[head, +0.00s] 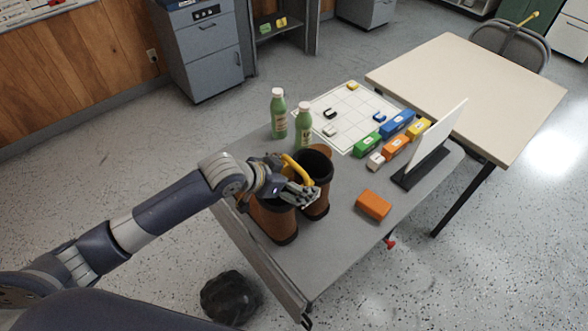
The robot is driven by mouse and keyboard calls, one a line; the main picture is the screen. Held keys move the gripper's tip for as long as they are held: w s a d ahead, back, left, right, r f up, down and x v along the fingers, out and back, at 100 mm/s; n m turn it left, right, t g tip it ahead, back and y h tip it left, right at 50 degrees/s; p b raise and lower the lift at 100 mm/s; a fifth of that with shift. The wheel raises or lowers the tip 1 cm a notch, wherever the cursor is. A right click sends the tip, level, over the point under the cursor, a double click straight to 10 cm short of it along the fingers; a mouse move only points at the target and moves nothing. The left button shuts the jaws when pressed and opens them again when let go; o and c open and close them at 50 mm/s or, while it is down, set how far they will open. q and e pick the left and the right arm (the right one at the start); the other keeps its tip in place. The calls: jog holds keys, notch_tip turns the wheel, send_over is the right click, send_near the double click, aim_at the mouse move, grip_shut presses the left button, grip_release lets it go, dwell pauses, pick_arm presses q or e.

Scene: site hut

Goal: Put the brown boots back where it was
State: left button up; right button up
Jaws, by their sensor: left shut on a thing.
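The brown boots (275,220) are a pair with dark openings and dark soles, upright at the near left part of the grey table (335,240). My left gripper (302,190) reaches in from the left and is shut on the boots near their tops. The gripper and wrist hide part of the boots' upper edges. A yellow curved piece shows beside the gripper. I cannot tell whether the soles touch the table. My right gripper is not in view.
Two green bottles (278,114) stand behind the boots. A white grid sheet (345,105) holds small blocks. Coloured blocks (367,145), an upright white panel (437,140) and an orange block (373,205) are to the right. A cream table (470,85) adjoins. A dark lump (230,298) lies on the floor.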

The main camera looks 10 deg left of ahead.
pick_arm(q)
jog(key=shift+w+r, duration=0.1)
jog(key=shift+w, duration=0.05)
jog(key=o, duration=1.8)
jog(key=shift+s+f, duration=0.2)
